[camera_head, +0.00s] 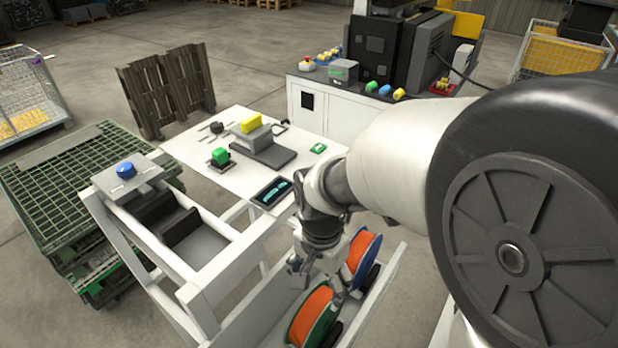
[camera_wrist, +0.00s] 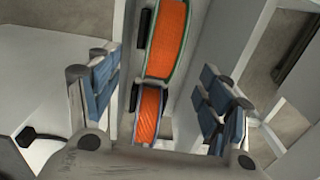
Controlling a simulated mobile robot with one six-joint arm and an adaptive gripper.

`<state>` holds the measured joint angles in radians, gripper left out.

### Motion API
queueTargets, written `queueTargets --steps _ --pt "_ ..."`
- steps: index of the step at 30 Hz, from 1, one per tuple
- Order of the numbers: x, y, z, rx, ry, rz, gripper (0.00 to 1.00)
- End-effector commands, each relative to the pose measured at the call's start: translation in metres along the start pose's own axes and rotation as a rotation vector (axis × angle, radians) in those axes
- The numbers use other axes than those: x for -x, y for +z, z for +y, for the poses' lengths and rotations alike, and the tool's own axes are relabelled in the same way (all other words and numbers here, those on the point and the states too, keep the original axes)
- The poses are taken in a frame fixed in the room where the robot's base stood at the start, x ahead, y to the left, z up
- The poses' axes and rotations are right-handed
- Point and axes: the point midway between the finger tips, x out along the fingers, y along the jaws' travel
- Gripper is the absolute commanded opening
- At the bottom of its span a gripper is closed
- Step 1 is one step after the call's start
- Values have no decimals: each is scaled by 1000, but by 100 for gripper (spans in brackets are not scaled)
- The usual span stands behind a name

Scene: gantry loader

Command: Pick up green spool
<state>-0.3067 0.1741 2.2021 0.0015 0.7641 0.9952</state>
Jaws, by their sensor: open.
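The green spool (camera_head: 311,316) has green flanges and an orange winding. It stands on edge in the white trough at the bottom of the head view. In the wrist view the green spool (camera_wrist: 167,38) is at the top centre, partly cut off by the frame. A similar spool with blue flanges (camera_head: 364,250) stands behind it; this blue spool (camera_wrist: 149,113) appears lower in the wrist view, between the fingers. My gripper (camera_head: 318,281) is open and empty above the trough, near both spools. Its blue-padded fingers (camera_wrist: 160,98) are spread wide.
The white trough frame (camera_head: 250,323) has raised side rails around the spools. A white table (camera_head: 198,149) behind holds a scale with a yellow block (camera_head: 250,122), a green part (camera_head: 220,157) and a dark display (camera_head: 271,192). Green crates (camera_head: 70,180) stand at the left.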

Motion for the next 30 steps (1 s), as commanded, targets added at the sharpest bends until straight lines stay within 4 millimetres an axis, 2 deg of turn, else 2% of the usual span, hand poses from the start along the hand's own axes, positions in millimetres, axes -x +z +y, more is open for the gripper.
queueTargets --steps 1,3,10,13,20,27,30 --pt "-16 0 1 0 4 -3 72" --pt "-32 1 1 1 5 -3 72" --pt "-79 0 1 1 4 -3 72" --pt "-91 0 0 1 2 -2 72" --pt "-106 -1 -1 2 1 -1 72" --pt "-142 -2 -7 2 3 -2 72" --pt "-149 -3 -8 2 0 0 72"
